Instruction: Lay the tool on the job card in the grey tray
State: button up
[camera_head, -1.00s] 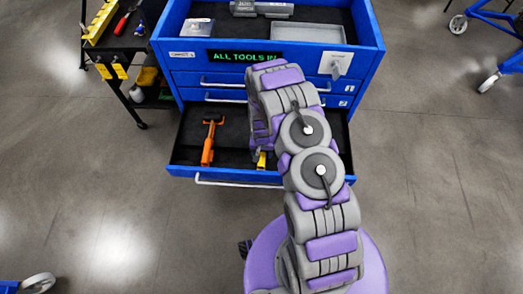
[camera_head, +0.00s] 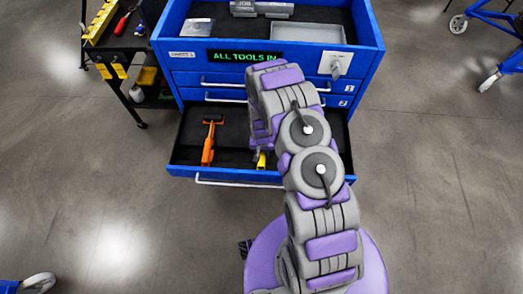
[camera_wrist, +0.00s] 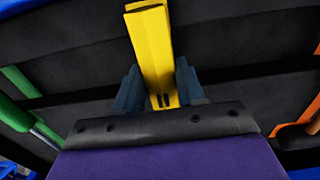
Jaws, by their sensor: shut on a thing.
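My gripper (camera_wrist: 157,88) is shut on a yellow tool (camera_wrist: 150,40) in the wrist view, one finger on each side of it. In the head view only a small yellow part (camera_head: 261,160) shows beside my arm, over the open drawer; the gripper itself is hidden there. The grey tray (camera_head: 308,33) lies on the cabinet top at the back right and looks empty.
The blue cabinet's lower drawer (camera_head: 225,178) is open. An orange tool (camera_head: 209,140) lies in its left part and shows at right in the wrist view (camera_wrist: 293,125). A green-handled thing (camera_wrist: 14,110) is at left there. A black cart (camera_head: 118,45) stands left of the cabinet.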

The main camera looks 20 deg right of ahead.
grip_shut()
jog(key=shift+r, duration=0.65)
jog(key=shift+r+p, duration=0.6)
jog(key=shift+r, duration=0.25)
